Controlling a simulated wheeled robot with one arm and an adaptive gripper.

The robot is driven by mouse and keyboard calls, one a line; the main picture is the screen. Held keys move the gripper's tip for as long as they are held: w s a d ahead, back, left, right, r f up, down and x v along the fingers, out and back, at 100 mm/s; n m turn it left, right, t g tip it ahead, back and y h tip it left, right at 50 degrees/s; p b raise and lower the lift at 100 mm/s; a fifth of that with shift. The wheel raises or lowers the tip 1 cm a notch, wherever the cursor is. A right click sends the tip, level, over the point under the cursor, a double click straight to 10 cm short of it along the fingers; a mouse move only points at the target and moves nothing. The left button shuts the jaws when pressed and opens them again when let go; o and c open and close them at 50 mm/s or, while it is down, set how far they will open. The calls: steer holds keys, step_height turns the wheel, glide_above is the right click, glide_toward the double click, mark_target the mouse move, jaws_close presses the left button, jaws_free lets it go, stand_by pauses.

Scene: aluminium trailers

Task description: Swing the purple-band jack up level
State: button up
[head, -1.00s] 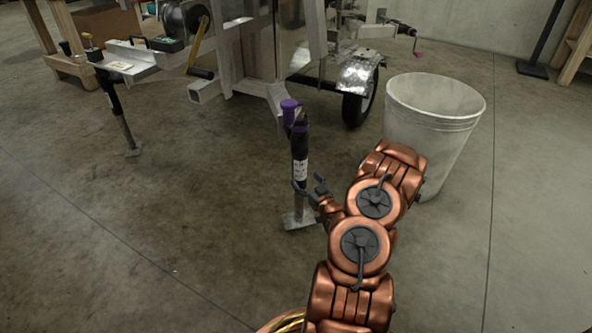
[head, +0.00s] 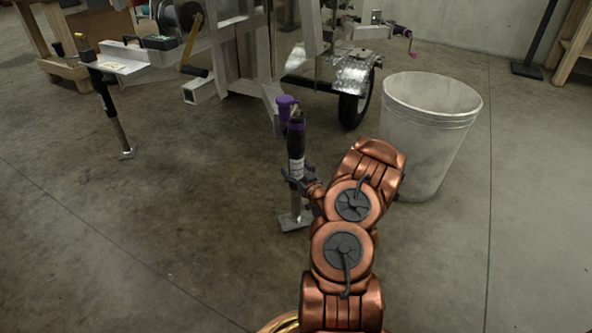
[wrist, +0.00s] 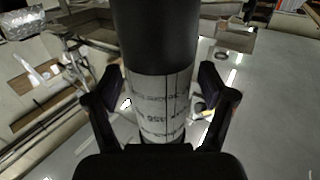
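The purple-band jack (head: 296,165) hangs down close to upright beside the trailer frame. It has a dark tube, a purple band and cap at the top, a white label, and a flat foot at the floor. My gripper (head: 291,175) is at the tube by the label. In the wrist view the jack's labelled tube (wrist: 160,105) stands between the two fingers of my gripper (wrist: 160,80). The fingers are spread to either side, with narrow gaps showing, so they look open around it. The trailer bracket is partly hidden.
A grey bin (head: 428,130) stands close to the right of my arm. The aluminium trailer (head: 240,60) is behind the jack, with a wheel (head: 356,105) at its right. Another jack (head: 113,115) stands at the left. Open floor lies left and in front.

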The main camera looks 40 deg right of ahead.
jaws_close()
stand_by(0.5)
steer(key=shift+a+p, duration=0.1)
steer(key=shift+p, duration=0.2)
